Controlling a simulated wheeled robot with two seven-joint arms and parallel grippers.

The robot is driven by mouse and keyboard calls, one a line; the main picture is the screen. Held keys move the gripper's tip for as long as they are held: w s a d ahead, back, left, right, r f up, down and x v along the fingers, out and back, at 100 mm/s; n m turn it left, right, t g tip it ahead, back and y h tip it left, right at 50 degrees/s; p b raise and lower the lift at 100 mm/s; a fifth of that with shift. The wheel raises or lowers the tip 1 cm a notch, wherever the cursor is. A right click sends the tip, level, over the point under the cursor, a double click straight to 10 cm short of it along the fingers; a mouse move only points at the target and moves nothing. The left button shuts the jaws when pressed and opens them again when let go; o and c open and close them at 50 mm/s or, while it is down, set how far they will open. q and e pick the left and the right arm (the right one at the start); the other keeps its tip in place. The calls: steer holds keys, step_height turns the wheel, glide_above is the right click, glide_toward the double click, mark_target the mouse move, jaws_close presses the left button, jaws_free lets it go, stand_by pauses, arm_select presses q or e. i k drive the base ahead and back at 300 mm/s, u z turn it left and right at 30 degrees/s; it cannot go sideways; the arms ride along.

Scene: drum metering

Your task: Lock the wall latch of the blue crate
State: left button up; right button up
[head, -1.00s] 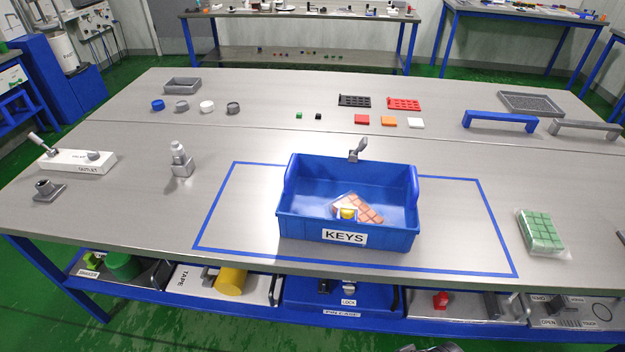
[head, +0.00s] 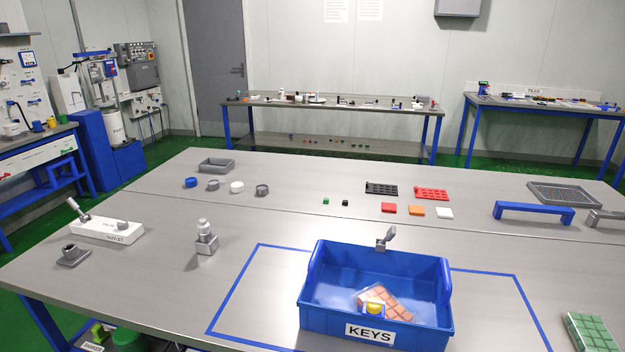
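The blue crate (head: 325,318) with the label KEYS (head: 370,334) stands inside a blue taped outline on the table. A grey wall latch (head: 386,238) sits at the middle of its far wall, with its lever tilted up to the right. I cannot tell from here whether it is locked. In the crate lie an orange gridded packet (head: 398,309) and a yellow piece (head: 374,305). Neither of my grippers is in view.
A green packet (head: 591,331) lies at right. Blue (head: 534,211) and grey handles stand behind it. The table (head: 270,215) between is clear.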

mark_target(391, 233)
steer(key=u, duration=0.4)
steer(key=k, duration=1)
steer(key=z, duration=0.65)
steer(key=i, duration=1.2)
steer(key=u, duration=0.25)
